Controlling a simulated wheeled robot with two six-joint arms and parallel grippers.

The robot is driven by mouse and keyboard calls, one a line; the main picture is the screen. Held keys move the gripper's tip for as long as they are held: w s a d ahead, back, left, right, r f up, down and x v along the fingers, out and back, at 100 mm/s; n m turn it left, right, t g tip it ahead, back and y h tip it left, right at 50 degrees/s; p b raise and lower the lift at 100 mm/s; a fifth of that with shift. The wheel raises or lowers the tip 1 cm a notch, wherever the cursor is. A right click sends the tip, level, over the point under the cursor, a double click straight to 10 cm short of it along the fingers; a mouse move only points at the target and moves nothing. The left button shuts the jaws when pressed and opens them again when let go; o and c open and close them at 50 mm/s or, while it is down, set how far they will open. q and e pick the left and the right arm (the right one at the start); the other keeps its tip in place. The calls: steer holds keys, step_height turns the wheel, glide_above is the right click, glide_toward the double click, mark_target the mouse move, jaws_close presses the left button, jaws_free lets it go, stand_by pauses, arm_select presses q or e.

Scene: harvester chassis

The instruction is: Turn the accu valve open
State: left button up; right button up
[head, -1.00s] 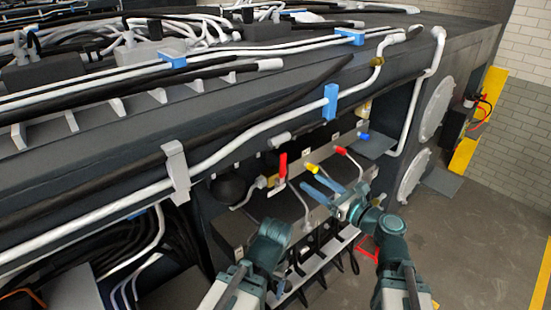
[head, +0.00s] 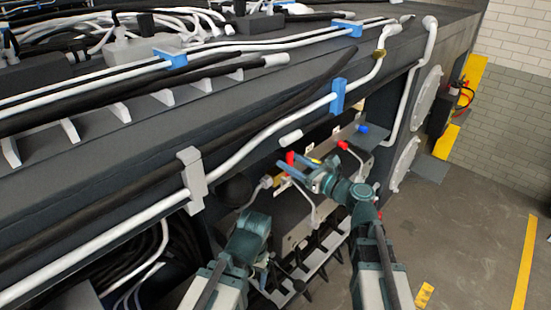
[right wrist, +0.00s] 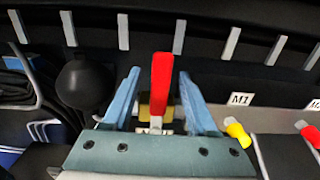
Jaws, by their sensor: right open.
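A valve with an upright red handle (head: 290,157) sits on the grey panel beside a black sphere (head: 234,190). In the right wrist view, the red handle (right wrist: 162,85) stands between my right gripper's two blue fingers, with a gap on each side. My right gripper (head: 292,163) is open around the handle and is not closed on it. A brass-coloured fitting (right wrist: 155,108) shows behind the handle's base. My left gripper (head: 254,226) is lower left of the valve. Its fingers cannot be made out.
A yellow handle (right wrist: 237,132) and a second red handle (head: 342,145) sit to the right on the same panel. White pipes (head: 240,150) and black hoses run along the chassis above. Open floor (head: 450,220) lies at the right.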

steer(key=shift+w+a, duration=0.45)
steer(key=shift+w, duration=0.05)
steer(key=shift+s+d, duration=0.1)
steer(key=shift+c, duration=0.5)
jaws_close()
stand_by(0.5)
